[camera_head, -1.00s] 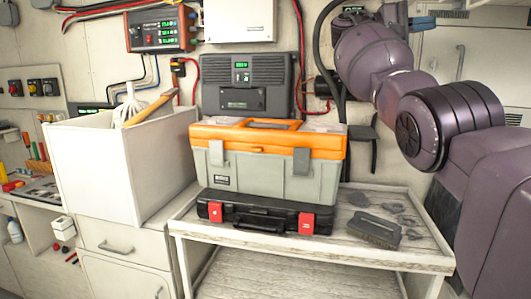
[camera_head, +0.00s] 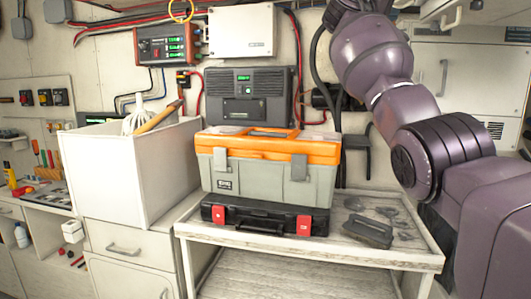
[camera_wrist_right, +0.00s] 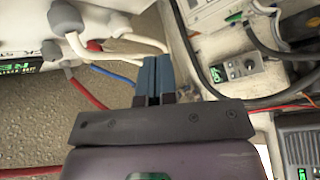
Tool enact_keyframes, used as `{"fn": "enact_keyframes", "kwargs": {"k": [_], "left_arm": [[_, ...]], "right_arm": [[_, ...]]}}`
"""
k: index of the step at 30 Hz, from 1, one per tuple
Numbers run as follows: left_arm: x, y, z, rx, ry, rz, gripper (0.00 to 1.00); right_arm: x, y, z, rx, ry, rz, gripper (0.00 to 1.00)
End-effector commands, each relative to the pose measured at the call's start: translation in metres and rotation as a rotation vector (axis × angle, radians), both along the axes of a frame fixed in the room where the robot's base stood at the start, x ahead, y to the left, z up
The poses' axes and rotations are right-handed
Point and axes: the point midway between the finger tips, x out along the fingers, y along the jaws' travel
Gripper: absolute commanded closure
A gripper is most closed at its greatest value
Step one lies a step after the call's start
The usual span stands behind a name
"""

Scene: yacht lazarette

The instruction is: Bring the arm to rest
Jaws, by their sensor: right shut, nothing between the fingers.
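My right arm (camera_head: 375,60) is purple and dark and comes in from the right edge of the head view. It rises out of the top of that view, above the low bench. The right gripper (camera_wrist_right: 153,78) shows in the right wrist view. Its two blue fingers are together, with nothing held between them. Cables and wall equipment lie beyond the fingertips. I cannot tell whether the fingers touch any cable. My left gripper is in neither view.
An orange-and-grey toolbox (camera_head: 265,165) sits on a flat black case (camera_head: 262,218) on the bench (camera_head: 310,251). A dark brush-like block (camera_head: 367,231) lies to the right. A white bin (camera_head: 120,180) stands left. Wall units and cables crowd the back.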

Motion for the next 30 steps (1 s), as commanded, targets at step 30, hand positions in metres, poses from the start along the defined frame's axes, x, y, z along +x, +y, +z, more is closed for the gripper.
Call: {"fn": "enact_keyframes", "kwargs": {"k": [30], "left_arm": [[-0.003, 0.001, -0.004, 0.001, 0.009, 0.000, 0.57]], "right_arm": [[-0.013, 0.092, -0.401, 0.469, -0.253, 1.084, 1.00]]}}
